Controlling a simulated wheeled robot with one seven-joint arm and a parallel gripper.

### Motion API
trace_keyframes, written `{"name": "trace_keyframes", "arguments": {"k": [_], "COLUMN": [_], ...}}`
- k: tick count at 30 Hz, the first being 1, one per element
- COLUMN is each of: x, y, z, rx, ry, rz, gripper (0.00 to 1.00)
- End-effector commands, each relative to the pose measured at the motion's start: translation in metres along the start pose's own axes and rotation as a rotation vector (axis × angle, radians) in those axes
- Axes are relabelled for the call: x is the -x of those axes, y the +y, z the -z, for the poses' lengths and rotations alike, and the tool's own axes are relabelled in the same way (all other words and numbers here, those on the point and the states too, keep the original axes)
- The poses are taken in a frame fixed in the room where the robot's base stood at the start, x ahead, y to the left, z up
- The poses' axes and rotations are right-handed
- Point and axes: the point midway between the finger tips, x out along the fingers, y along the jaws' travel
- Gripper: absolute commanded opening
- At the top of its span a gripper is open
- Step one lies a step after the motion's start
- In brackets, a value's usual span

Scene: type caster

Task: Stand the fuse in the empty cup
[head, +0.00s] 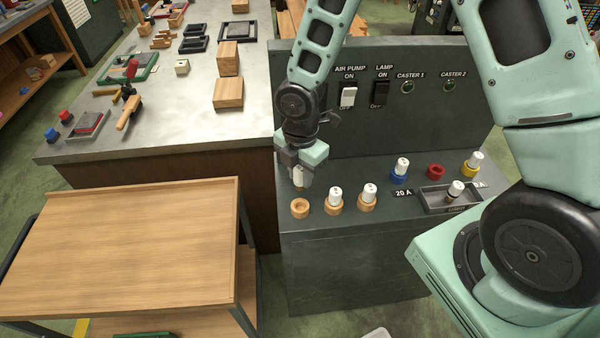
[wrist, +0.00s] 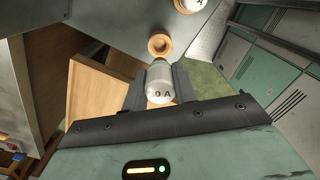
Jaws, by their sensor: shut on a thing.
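My gripper (head: 299,176) is shut on a white fuse (head: 298,179), which hangs roughly upright above the front left of the dark panel bench. In the wrist view the fuse (wrist: 160,85) sits between the fingers, its end marked "0 A" towards the camera; the first character is partly hidden. An empty wooden cup (head: 300,208) stands just below the fuse, with a visible gap. The cup also shows in the wrist view (wrist: 159,45), beyond the fuse's far end. A red cup (head: 436,172) at the back right also looks empty.
Two wooden cups with white fuses (head: 334,201) (head: 367,198) stand to the right. A blue cup (head: 399,176) and a yellow cup (head: 469,171) hold fuses. A grey tray (head: 432,204) holds another fuse. The switch panel (head: 430,110) rises behind. A wooden cart (head: 130,250) stands left.

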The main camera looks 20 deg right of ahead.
Motion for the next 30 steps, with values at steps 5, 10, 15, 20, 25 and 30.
{"name": "trace_keyframes", "arguments": {"k": [5, 10, 15, 20, 25, 30], "x": [0.0, -0.004, -0.016, -0.031, -0.046, -0.057], "y": [0.0, 0.0, 0.0, 0.0, 0.0, 0.0], "z": [0.0, 0.0, 0.0, 0.0, 0.0, 0.0], "rx": [-0.001, -0.001, -0.001, 0.0, -0.001, -0.002], "ry": [0.0, 0.0, 0.0, 0.0, 0.0, 0.0], "rz": [0.0, 0.001, 0.001, 0.001, 0.0, 0.0], "gripper": [0.0, 0.0, 0.0, 0.0, 0.0, 0.0]}}
